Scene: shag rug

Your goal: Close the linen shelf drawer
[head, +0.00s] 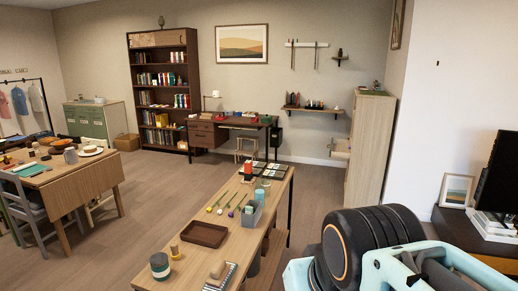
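A tall light-wood cabinet (372,150) stands against the back right wall corner, and I take it for the linen shelf. A pale drawer (340,148) sticks out from its left-facing front at about mid height, so it is open. The inside of the drawer is too small to make out. My own arm parts, black and pale teal, fill the lower right corner. My gripper's fingers do not show, and nothing of mine is seen touching the drawer.
A long wooden table (225,238) with a brown tray (204,234), a grey bin (251,213) and small items stands in front, left of my arm. A desk (205,136), bookcase (135,96) and drop-leaf table (88,180) stand further off. Open floor (310,180) lies before the cabinet.

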